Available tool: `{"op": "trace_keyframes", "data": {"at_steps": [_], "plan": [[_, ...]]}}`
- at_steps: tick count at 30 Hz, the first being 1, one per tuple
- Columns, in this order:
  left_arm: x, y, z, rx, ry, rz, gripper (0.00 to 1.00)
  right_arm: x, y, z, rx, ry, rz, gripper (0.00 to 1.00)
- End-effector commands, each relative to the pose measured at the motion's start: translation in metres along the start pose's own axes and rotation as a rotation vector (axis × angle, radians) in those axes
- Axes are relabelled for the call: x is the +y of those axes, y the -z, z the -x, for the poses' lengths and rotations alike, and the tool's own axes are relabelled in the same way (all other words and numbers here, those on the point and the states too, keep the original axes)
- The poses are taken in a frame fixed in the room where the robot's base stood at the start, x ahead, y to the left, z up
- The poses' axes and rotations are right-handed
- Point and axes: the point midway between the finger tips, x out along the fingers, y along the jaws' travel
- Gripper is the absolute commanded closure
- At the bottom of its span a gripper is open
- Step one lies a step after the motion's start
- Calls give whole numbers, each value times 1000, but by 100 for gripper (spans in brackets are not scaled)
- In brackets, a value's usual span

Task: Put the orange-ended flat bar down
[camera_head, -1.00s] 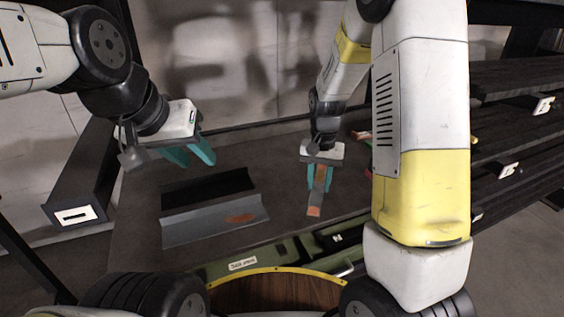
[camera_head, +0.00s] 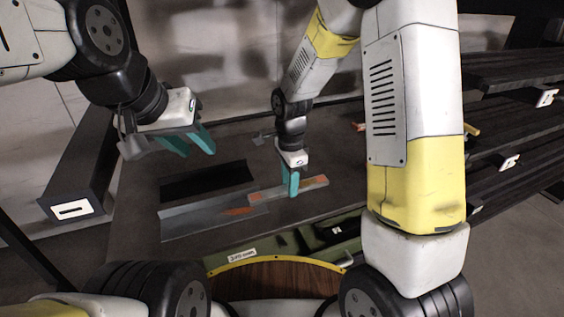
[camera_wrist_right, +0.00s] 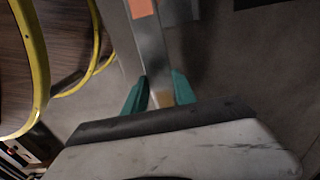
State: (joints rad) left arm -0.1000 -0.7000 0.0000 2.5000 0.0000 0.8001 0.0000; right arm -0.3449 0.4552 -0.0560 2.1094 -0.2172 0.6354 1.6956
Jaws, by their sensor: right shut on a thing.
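The flat bar (camera_head: 314,184) is grey with orange near its end. In the right wrist view, the bar (camera_wrist_right: 149,42) runs up from between the teal fingers (camera_wrist_right: 158,96), with an orange patch near the top edge. Its left end is close to a grey angled channel; whether they touch I cannot tell. My left gripper (camera_head: 190,142) is open and empty above the table's left side.
The grey angled channel (camera_head: 185,222) with an orange-brown patch lies on the table (camera_head: 140,190). A green case (camera_head: 290,252) stands along the near edge. Dark shelves (camera_head: 520,125) are at the right. A dark box with a white label (camera_head: 72,208) stands at the left.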

Motion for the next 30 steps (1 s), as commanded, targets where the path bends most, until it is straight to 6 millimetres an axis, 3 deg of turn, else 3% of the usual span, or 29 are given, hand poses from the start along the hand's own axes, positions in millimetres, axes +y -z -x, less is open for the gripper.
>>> {"op": "trace_keyframes", "data": {"at_steps": [12,18,26,30], "plan": [[0,0,0,0,0,0,64,-22,93,-9,0,1,-6,100],[0,0,0,0,0,0,64,-31,129,-12,0,2,-3,100],[0,0,0,0,0,0,64,-35,144,-14,0,3,1,100],[0,0,0,0,0,0,64,-34,144,-27,0,0,2,100]]}}
